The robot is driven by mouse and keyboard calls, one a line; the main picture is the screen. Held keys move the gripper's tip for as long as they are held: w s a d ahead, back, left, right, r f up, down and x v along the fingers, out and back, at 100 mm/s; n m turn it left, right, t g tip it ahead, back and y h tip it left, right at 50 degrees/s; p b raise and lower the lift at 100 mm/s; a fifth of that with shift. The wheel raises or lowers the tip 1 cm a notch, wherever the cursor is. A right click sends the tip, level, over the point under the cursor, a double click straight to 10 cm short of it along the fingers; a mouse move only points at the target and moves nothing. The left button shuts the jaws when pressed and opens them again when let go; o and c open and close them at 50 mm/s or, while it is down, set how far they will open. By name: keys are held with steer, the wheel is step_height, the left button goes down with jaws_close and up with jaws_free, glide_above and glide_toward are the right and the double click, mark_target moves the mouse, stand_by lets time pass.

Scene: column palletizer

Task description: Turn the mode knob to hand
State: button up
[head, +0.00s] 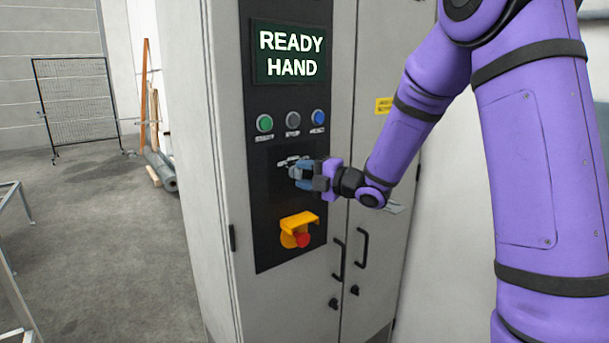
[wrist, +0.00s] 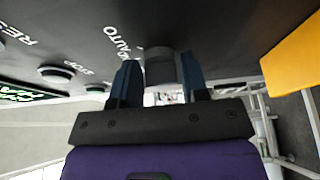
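The mode knob (wrist: 160,68) is a dark grey knob on the black panel of the cabinet. In the wrist view it sits between the two blue fingers of my gripper (wrist: 160,80), one finger close along each side, and the gripper looks shut on it. The white AUTO label (wrist: 117,39) shows beside the knob; I see no HAND label there. In the head view my gripper (head: 299,174) is at the knob and hides most of it. The display (head: 290,53) above reads READY HAND.
Green (head: 265,123), grey (head: 293,120) and blue (head: 318,117) buttons sit above the knob. A red emergency stop (head: 303,240) under a yellow shroud (head: 299,221) sits below; the shroud is near my gripper's right in the wrist view. Cabinet door handles (head: 361,248) stand out at right.

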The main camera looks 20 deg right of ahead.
steer(key=shift+o, duration=1.3)
steer(key=v, duration=1)
steer(key=shift+s+d, duration=0.25)
steer(key=shift+d, duration=0.05)
